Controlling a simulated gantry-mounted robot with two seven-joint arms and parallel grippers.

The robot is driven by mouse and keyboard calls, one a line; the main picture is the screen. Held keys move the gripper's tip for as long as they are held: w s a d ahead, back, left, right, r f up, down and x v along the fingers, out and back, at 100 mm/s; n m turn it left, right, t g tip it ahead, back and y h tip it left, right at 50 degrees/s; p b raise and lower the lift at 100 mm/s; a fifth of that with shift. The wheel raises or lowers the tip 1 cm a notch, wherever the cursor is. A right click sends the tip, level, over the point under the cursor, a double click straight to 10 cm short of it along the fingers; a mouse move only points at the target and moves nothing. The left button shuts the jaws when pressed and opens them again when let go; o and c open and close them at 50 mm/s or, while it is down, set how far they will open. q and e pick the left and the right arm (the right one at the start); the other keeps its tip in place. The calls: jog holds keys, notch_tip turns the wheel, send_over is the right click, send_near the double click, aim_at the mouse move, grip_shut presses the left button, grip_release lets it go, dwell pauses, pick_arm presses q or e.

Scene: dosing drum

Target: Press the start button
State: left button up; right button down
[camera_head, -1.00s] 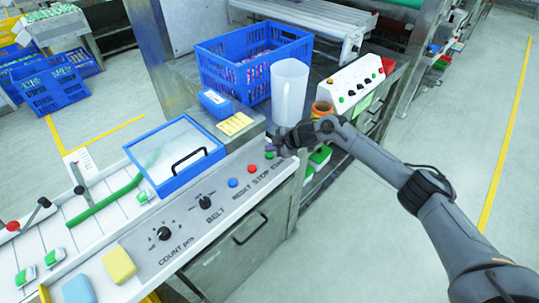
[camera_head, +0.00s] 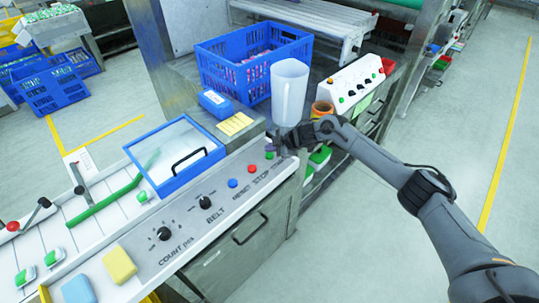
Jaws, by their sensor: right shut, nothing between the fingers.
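The control panel (camera_head: 185,228) slopes along the front of the machine. It carries a green button (camera_head: 269,155) at its right end, above the START label, which my gripper partly covers. A red button (camera_head: 252,168) sits above STOP and a blue button (camera_head: 233,183) above RESET. My right gripper (camera_head: 273,146) comes in from the right and is shut and empty. Its fingertips are at the green button, just above or touching it; I cannot tell which. My left gripper is not in view.
A clear pitcher (camera_head: 288,92) stands just behind my right gripper, with an orange jar (camera_head: 321,111) beside it. A blue crate (camera_head: 252,62) is farther back. A blue-framed clear lid (camera_head: 175,155) lies left of the buttons. Open floor (camera_head: 440,140) is at right.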

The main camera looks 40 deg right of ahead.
dwell(0.3)
jog(key=shift+f, duration=0.15)
jog(key=shift+f, duration=0.3)
jog(key=shift+f, duration=0.2)
dwell(0.7)
